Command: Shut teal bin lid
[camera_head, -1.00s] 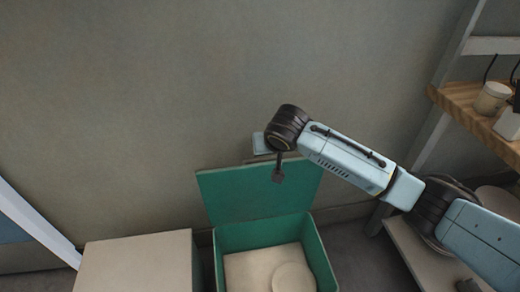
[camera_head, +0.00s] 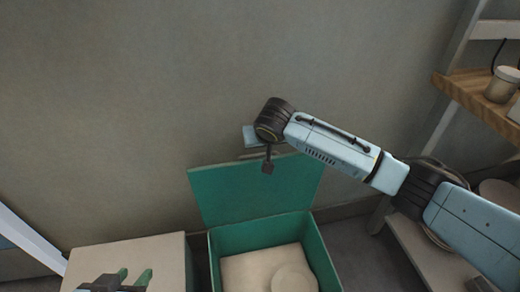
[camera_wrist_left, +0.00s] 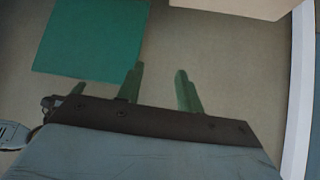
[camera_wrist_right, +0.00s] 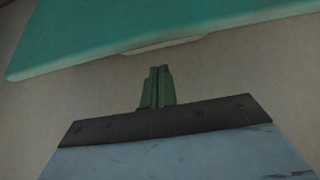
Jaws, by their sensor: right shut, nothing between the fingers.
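The teal bin (camera_head: 328,262) stands on the floor at the bottom middle of the head view. Its teal lid (camera_head: 255,192) stands up, open, against the wall side; it also shows in the left wrist view (camera_wrist_left: 90,38) and along the top of the right wrist view (camera_wrist_right: 150,28). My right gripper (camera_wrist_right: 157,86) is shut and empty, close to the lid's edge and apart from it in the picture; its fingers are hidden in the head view. My left gripper (camera_head: 134,278) is open and empty at the bottom left, over the pale box; its spread fingers show in the left wrist view (camera_wrist_left: 160,88).
A pale box (camera_head: 130,255) stands left of the bin. A pale block and a round disc (camera_head: 293,280) lie inside the bin. A wooden shelf (camera_head: 475,90) with a cup (camera_head: 502,88) stands at the right. The wall is close behind the lid.

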